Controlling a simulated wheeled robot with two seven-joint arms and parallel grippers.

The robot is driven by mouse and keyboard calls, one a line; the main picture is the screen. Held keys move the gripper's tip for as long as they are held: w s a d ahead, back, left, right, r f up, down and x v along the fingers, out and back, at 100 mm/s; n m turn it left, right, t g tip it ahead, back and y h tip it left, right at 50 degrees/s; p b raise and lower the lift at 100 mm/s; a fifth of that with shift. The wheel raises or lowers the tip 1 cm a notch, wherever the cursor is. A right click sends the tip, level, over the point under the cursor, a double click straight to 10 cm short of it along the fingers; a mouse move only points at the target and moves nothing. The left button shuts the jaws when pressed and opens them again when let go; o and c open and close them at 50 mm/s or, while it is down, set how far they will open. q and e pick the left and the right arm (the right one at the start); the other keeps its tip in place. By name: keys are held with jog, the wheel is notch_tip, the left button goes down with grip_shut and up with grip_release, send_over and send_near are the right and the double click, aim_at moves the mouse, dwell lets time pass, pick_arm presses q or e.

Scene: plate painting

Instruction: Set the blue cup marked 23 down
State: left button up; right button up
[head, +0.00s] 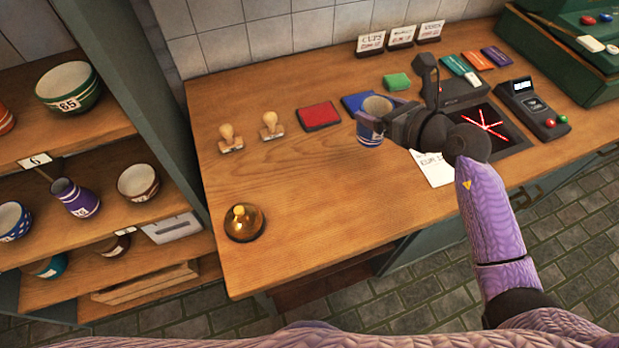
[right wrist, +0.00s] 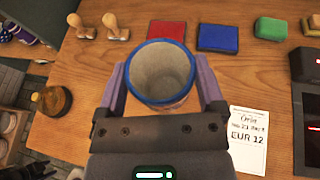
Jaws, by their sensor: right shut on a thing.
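The blue cup (head: 370,128) is in my right gripper (head: 388,122), above the wooden counter (head: 300,215) in the head view. In the right wrist view the cup (right wrist: 160,75) stands between the two fingers of the gripper (right wrist: 162,85), its pale inside and blue rim facing the camera. The fingers are shut on its sides. The number 23 cannot be read in either view. How far the cup's base is from the counter cannot be told. My left gripper is not in view.
Two wooden stamps (head: 270,126), a red pad (head: 319,116) and a blue pad (head: 358,103) lie behind the cup. A paper slip (head: 434,170) and a scanner (head: 500,133) are to the right. A brass bell (head: 244,221) stands at the front left. The counter's middle is clear.

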jog(key=f+b, duration=0.1)
jog(key=f, duration=0.2)
jog(key=f+b, duration=0.1)
jog(key=f, duration=0.2)
jog(key=f+b, duration=0.2)
jog(key=f, duration=0.2)
jog(key=shift+d, duration=0.25)
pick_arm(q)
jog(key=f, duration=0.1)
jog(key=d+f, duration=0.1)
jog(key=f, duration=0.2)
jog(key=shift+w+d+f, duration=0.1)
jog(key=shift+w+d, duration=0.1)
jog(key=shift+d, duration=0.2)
pick_arm(e)
jog(key=shift+r, duration=0.1)
jog(key=shift+f, duration=0.25)
jog(key=o, duration=1.2)
jog(key=shift+c, duration=0.2)
jog(key=shift+r, duration=0.25)
pick_arm(q)
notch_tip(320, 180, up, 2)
jog(key=p, duration=0.2)
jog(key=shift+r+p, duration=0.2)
jog(key=shift+p, duration=0.1)
pick_arm(e)
jog(key=v, duration=1.2)
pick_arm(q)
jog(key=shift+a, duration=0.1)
